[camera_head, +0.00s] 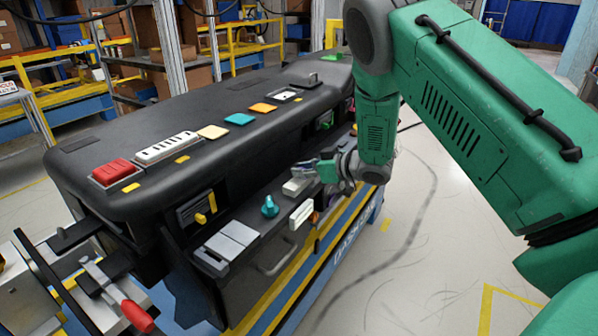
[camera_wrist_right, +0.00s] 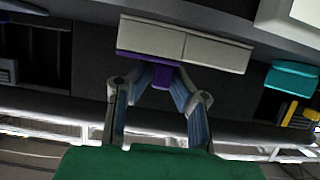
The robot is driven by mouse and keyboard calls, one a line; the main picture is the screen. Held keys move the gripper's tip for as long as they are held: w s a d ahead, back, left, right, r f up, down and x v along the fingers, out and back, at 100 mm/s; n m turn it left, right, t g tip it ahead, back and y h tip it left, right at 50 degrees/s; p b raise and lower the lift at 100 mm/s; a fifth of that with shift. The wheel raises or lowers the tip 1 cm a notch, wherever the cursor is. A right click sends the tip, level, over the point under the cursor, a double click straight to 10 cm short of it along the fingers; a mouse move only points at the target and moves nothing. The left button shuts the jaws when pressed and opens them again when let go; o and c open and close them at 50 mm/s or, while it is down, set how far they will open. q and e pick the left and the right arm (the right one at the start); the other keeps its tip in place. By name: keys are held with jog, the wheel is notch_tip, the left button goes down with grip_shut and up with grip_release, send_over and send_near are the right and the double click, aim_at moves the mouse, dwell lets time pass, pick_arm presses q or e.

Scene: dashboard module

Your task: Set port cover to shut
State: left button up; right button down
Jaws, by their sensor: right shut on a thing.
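In the right wrist view a pale two-panel block, which looks like the port cover (camera_wrist_right: 183,42), has a purple lower edge and a small purple tab (camera_wrist_right: 162,77). My right gripper (camera_wrist_right: 161,80) has its fingertips drawn in on this tab, shut on it. In the head view my right gripper (camera_head: 318,171) is at the dashboard's lower ledge, beside a small pale block (camera_head: 296,187). The fingers partly hide what they hold there. I cannot tell how far the cover is open. My left gripper is not in view.
A teal knob (camera_head: 270,207) stands on the ledge near the gripper, and a white handle-like piece (camera_head: 301,214) is on the front edge. A yellow lever (camera_head: 204,212) and a grey two-panel plate (camera_head: 231,241) are farther left. A red-handled lever (camera_head: 136,315) sticks out at the lower left.

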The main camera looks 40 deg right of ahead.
jog(key=c, duration=1.5)
grip_release()
jog(key=shift+c, duration=0.2)
jog(key=shift+s+d, duration=0.1)
jog(key=shift+s+d+r, duration=0.15)
jog(key=shift+s, duration=0.15)
jog(key=v, duration=1.1)
